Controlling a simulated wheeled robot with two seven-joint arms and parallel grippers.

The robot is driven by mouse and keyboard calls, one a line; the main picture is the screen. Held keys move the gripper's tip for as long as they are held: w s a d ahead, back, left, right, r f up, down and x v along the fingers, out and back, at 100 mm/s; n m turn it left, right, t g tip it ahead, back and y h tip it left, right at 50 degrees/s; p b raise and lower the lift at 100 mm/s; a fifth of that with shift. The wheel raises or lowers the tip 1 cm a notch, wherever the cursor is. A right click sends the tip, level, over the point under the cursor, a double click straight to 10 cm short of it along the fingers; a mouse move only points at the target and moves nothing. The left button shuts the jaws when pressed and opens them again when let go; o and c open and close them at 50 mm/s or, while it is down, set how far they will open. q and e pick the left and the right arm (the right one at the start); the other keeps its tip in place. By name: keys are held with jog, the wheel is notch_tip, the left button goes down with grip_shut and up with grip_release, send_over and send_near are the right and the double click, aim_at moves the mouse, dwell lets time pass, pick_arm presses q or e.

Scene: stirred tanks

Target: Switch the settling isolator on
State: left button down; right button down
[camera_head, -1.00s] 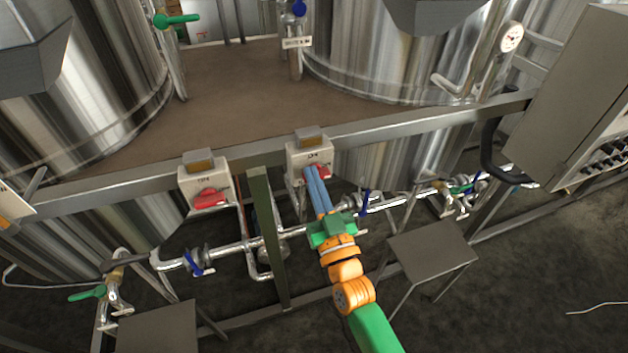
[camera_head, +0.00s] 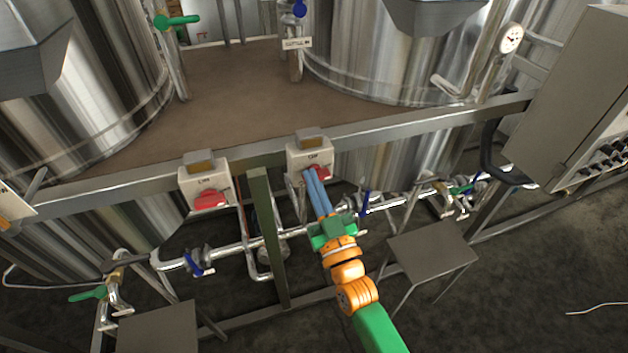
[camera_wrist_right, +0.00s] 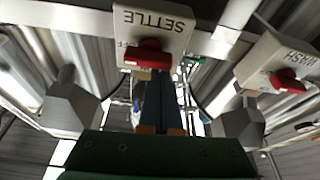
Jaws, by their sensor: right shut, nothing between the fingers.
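The settling isolator (camera_head: 312,152) is a pale box on the frame rail, labelled SETTLE upside down in the right wrist view (camera_wrist_right: 177,19). Its red knob (camera_wrist_right: 147,54) lies roughly crosswise in that view, and part of an OFF mark shows beside it. In the head view the fingers partly cover the red knob (camera_head: 323,172). My right gripper (camera_head: 308,173) is shut and empty, its blue fingertips at the knob's left part. I cannot tell whether they touch it. My left gripper is not in view.
A similar isolator (camera_head: 205,187) with a red knob, marked WASH in the wrist view (camera_wrist_right: 289,74), is on the rail to the left. A green post (camera_head: 268,235) stands between them. Pipes with blue-handled valves (camera_head: 195,263) run below; a stool (camera_head: 432,250) stands right of my arm.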

jog(key=shift+f+n+g+y, duration=0.15)
jog(key=shift+n+y, duration=0.2)
jog(key=shift+n, duration=0.35)
jog(key=shift+n+g+y, duration=0.15)
jog(key=shift+n+y, duration=0.2)
jog(key=shift+n, duration=0.35)
jog(key=shift+s+a+f+n+g+y+p, duration=0.1)
jog(key=shift+n+g+y+p, duration=0.15)
jog(key=shift+n, duration=0.7)
jog(key=shift+w+f+n+g+y+p, duration=0.1)
jog(key=shift+f+n+g+y+p, duration=0.15)
jog(key=shift+n, duration=0.65)
jog(key=shift+s+a+n+g+y+p, duration=0.15)
jog(key=shift+n+g+y, duration=0.15)
jog(key=shift+n, duration=0.65)
jog(key=shift+d+n, duration=0.1)
jog(key=shift+n, duration=0.3)
jog(key=shift+f+n+g+y+p, duration=0.15)
jog(key=shift+n+g+y+p, duration=0.15)
jog(key=shift+n, duration=0.45)
jog(key=shift+f+n+g+y+p, duration=0.1)
jog(key=shift+f+n+g+p, duration=0.1)
jog(key=shift+n+g, duration=0.4)
jog(key=shift+d+f+n+g+p, duration=0.15)
jog(key=shift+n+g+p, duration=0.35)
jog(key=shift+n, duration=1.45)
